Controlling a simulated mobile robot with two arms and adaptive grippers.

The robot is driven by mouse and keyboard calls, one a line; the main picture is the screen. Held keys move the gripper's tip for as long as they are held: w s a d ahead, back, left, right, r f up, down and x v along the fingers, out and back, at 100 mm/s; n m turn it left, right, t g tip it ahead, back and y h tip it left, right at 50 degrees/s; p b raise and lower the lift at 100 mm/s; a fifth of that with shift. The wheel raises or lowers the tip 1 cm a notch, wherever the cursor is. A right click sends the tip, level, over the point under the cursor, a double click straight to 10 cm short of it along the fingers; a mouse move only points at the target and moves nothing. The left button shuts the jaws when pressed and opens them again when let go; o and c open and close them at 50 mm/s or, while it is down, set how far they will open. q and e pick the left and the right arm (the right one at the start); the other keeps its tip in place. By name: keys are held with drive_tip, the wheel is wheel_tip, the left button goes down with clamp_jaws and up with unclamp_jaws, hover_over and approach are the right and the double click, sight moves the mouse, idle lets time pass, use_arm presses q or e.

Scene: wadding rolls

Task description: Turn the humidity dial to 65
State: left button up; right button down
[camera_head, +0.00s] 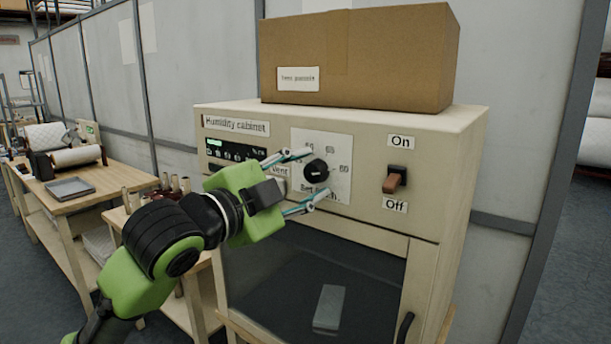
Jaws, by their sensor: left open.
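The humidity cabinet (448,125) is a cream box with a panel across its upper front. Its black humidity dial (316,170) sits on a white scale plate (340,143) with numbers around the top; I read 65 above and 80 or 60 at the right, small and unclear. I cannot tell where the dial points. My left gripper (311,178) is open in front of the plate, one finger above and one below the dial's left side. I cannot tell whether either finger touches it. My right gripper is not in view.
An On/Off switch (396,180) with a brown lever is right of the dial. A display (235,151) is at the left. A cardboard box (370,60) stands on top. A dark glass door (290,285) with a black handle (405,326) is below. Benches stand left.

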use_arm(q)
drive_tip(key=c, duration=1.1)
drive_tip(key=n+p, duration=0.4)
drive_tip(key=n, duration=0.1)
drive_tip(key=shift+r, duration=0.15)
drive_tip(key=shift+n+p, duration=2.05)
drive_tip(key=shift+n, duration=0.35)
drive_tip(key=shift+f, duration=0.2)
drive_tip(key=o, duration=1.1)
